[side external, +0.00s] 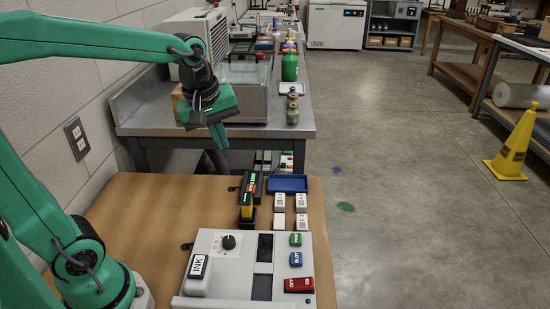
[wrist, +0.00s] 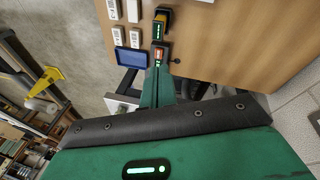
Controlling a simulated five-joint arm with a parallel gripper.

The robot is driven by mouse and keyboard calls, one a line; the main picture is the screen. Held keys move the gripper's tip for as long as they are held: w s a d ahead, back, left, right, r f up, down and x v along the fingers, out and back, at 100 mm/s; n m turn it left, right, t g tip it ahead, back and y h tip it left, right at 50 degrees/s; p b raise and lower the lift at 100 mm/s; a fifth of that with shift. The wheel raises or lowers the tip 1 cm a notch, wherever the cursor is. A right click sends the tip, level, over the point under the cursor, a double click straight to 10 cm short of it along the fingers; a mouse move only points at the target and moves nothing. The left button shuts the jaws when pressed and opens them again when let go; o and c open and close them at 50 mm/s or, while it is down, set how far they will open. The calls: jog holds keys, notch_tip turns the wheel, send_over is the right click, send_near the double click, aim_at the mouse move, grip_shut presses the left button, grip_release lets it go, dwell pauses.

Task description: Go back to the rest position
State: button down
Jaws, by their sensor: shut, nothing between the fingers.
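My gripper (side external: 221,140) is raised at the end of my green arm, above and beyond the far part of the wooden table (side external: 150,205). Its fingers are shut with nothing seen between them, and it touches nothing on the table. In the wrist view my gripper (wrist: 157,88) shows as a green shape pointing toward the table edge.
A white panel (side external: 222,262) with a knob, an INK block (side external: 198,266) and coloured buttons sits at the front. Behind it are a yellow and black device (side external: 247,197), white labelled blocks and a blue tray (side external: 287,184). The table's left part is clear; a wall stands left.

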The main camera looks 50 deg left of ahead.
jog(key=s+d+m+t, duration=0.2)
jog(key=s+d+m, duration=0.1)
jog(key=s+m, duration=0.8)
jog(key=shift+f+m+t, duration=0.3)
jog(key=shift+f+m, duration=0.05)
jog(key=shift+m, duration=0.55)
